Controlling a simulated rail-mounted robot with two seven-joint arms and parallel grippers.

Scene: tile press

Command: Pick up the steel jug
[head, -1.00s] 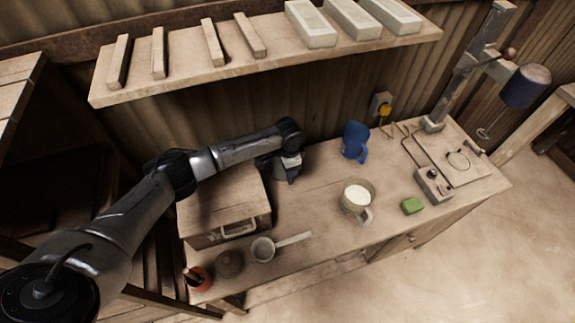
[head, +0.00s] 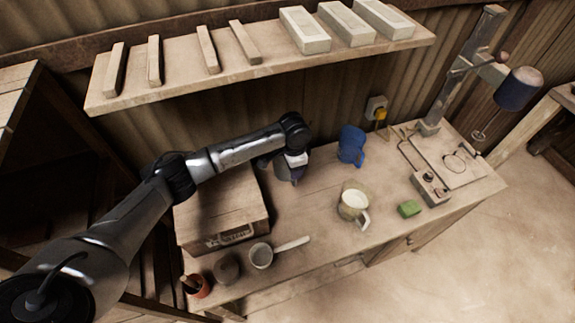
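My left gripper (head: 293,170) points down over the back of the bench, beside the wooden box. A greyish rounded thing (head: 281,172) shows right at the gripper, partly covered by it; it may be the steel jug, but I cannot make it out clearly. Whether the fingers are open or shut on it cannot be seen. A pale jug (head: 353,204) with a handle and white contents stands upright on the middle of the bench, apart from the gripper. A blue jug (head: 350,146) stands behind it near the wall. My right gripper is not in view.
The wooden box (head: 222,205) stands left of the gripper. A long-handled pan (head: 261,256), a brown pot (head: 227,268) and a red pot (head: 197,286) are at the front left. A green block (head: 409,209) and control box (head: 430,187) are right. A shelf (head: 270,66) overhangs the back.

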